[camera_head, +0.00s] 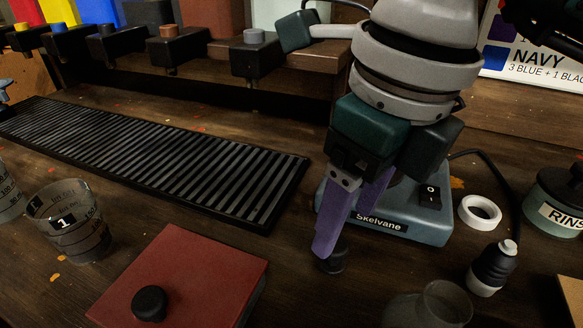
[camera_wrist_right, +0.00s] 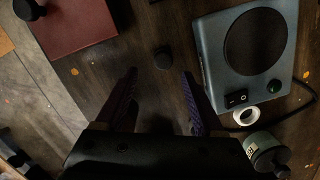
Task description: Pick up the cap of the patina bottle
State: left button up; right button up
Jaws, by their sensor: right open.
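My right gripper (camera_head: 325,240) reaches down from the top in the head view, its purple fingers parted and empty. It also shows in the right wrist view (camera_wrist_right: 159,80), with a clear gap between the fingers. A small round black cap (camera_head: 333,260) is on the table right by the fingertips. In the right wrist view the black cap (camera_wrist_right: 163,58) lies ahead of the gap between the fingertips. I cannot tell whether a finger touches it. No patina label is readable, so I cannot tell whether this is the patina bottle's cap. My left gripper is not in view.
A blue-grey Skelvane device (camera_head: 400,215) stands close behind the fingers. A red box (camera_head: 190,275) with a black knob (camera_head: 150,303) is at front left. A clear glass (camera_head: 430,305), white ring (camera_head: 480,212) and rinse jar (camera_head: 560,200) are at right. A slatted tray (camera_head: 160,160) is at left.

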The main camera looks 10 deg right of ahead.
aim_at(333, 254)
jog(key=f, duration=0.3)
jog(key=w+f, duration=0.1)
jog(key=f, duration=0.2)
jog(key=shift+w+a+f, duration=0.15)
jog(key=shift+w+f, duration=0.05)
jog(key=shift+f, duration=0.05)
grip_shut()
dwell(0.3)
